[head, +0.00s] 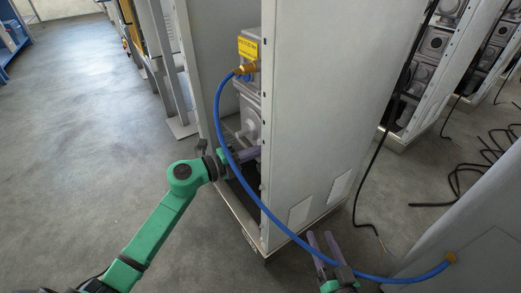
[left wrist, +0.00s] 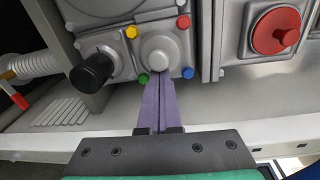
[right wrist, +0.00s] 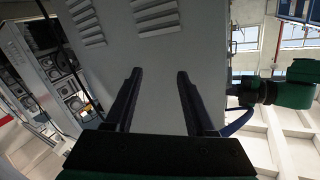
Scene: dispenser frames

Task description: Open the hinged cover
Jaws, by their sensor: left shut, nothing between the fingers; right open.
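A grey housing with a cover plate (left wrist: 143,25) fills the top of the left wrist view. The plate has a round boss (left wrist: 162,52) and yellow, red, green and blue bolts at its corners. I cannot tell which part is the hinged cover, and no hinge shows clearly. My left gripper (left wrist: 160,90) is shut and empty, its purple fingertips just below the boss; contact is unclear. In the head view my left gripper (head: 250,154) reaches inside the cabinet's open side. My right gripper (head: 321,241) is open and empty, outside the cabinet near its lower side panel.
The tall grey cabinet (head: 340,90) stands between my grippers. A blue hose (head: 246,185) runs from its brass fitting (head: 246,68) across to the right. A black knob (left wrist: 92,70) and red disc (left wrist: 276,31) flank the plate. Black cables lie at right; the floor at left (head: 80,120) is clear.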

